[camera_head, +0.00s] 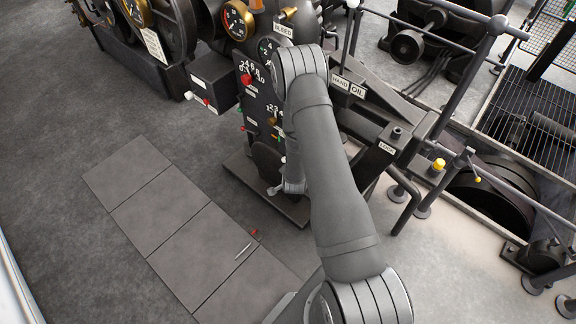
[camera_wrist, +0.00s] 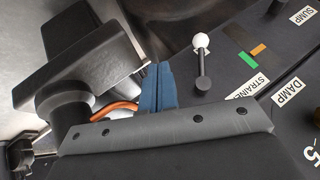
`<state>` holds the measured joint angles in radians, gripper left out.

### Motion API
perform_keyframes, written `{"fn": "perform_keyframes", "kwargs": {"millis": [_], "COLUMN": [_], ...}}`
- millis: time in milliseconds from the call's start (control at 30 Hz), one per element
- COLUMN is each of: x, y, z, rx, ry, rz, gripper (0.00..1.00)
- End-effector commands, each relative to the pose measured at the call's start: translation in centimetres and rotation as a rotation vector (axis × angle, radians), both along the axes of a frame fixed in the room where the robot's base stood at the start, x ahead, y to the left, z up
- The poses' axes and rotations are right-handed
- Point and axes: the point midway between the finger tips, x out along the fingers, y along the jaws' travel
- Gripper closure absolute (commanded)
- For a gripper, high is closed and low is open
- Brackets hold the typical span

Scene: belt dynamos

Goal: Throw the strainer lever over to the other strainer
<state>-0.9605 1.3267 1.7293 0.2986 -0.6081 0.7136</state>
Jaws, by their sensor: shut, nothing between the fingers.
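The strainer lever (camera_wrist: 202,66) shows in the wrist view, a short dark arm with a white ball knob (camera_wrist: 201,42) at its upper end. It stands on a dark panel, left of a label reading STRAINE (camera_wrist: 247,88), whose end is cut off from sight. A green mark (camera_wrist: 247,60) and an orange mark (camera_wrist: 258,49) lie right of the lever. My gripper (camera_wrist: 159,67) has its blue fingers shut together and empty, left of the lever and apart from it in the picture. In the head view my arm covers part of the panel, and I cannot make out the lever there.
Labels DAMP (camera_wrist: 287,93) and SUMP (camera_wrist: 302,15) are at the right in the wrist view. A dark bulky fitting (camera_wrist: 75,60) fills its left side. In the head view, pipes and railings (camera_head: 455,80) stand right of the panel, and open floor (camera_head: 75,110) lies left.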

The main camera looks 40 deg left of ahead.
Motion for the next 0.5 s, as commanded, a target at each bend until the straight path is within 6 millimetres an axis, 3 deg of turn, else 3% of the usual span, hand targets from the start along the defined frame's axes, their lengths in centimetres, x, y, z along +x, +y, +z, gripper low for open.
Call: {"fn": "perform_keyframes", "kwargs": {"millis": [233,300,500], "x": [2.4,2.5,2.9], "y": [1.9,3.5,5.3], "z": [-3.9,-3.1,-2.8], "rx": [0.0,0.003,0.0], "ry": [0.0,-0.002,0.001], "rz": [-0.001,0.002,0.0], "gripper": [1.0,1.0,1.0]}}
